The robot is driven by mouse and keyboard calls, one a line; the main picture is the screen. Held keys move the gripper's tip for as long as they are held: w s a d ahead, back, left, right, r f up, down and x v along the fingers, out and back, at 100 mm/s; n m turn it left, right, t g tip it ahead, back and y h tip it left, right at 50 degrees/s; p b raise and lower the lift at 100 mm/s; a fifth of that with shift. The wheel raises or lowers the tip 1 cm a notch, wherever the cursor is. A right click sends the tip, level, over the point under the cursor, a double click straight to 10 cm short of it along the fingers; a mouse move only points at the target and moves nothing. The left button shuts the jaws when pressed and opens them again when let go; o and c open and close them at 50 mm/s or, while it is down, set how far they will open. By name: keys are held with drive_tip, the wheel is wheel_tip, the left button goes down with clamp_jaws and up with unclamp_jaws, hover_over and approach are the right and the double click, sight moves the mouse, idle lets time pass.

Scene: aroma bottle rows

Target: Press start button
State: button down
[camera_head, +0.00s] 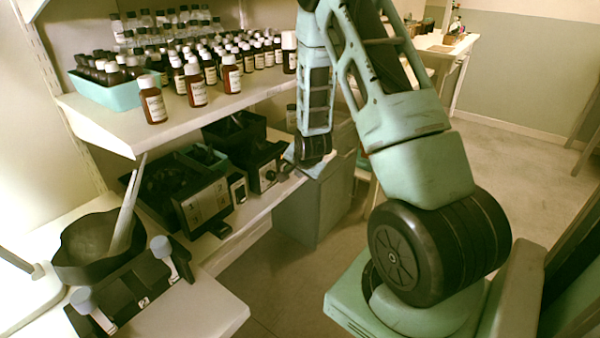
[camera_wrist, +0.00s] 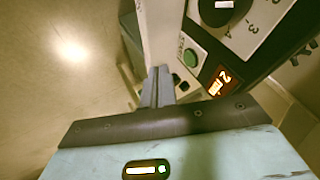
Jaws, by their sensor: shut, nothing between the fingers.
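A round green button (camera_wrist: 190,57) sits on a pale panel of a device in the wrist view. In the head view, my arm reaches down to the right end of the lower shelf, near a dark device with a knob (camera_head: 267,174). The button cannot be made out there.
Rows of brown bottles (camera_head: 198,86) and a teal bin (camera_head: 112,94) stand on the upper shelf (camera_head: 130,138), above the devices. Another dark device (camera_head: 203,204) stands left on the lower shelf. A black bowl (camera_head: 85,247) is at front left. The floor (camera_head: 520,165) is clear at right.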

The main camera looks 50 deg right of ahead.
drive_tip(key=v, duration=1)
idle(0.8)
drive_tip(key=s+a+r+n+g+y+p, duration=0.1)
drive_tip(key=a+r+n+y+p, duration=0.2)
drive_tip(key=a, duration=0.6)
drive_tip(key=s+a+r+n+g, duration=0.1)
drive_tip(key=a+r+n, duration=0.35)
drive_tip(key=a, duration=0.45)
drive_tip(key=s+a+r+n+y+p, duration=0.15)
drive_tip(key=a+n, duration=0.25)
drive_tip(key=a, duration=0.5)
drive_tip(key=s+a+r+n+g+p, duration=0.2)
drive_tip(key=s+a+r+n, duration=0.2)
drive_tip(key=s+a+n, duration=0.2)
drive_tip(key=s+a+r+n+g+p, duration=0.2)
drive_tip(key=s+a+r+n, duration=0.2)
drive_tip(key=s, duration=0.7)
drive_tip(key=a+n, duration=0.2)
drive_tip(key=shift+a+r, duration=0.4)
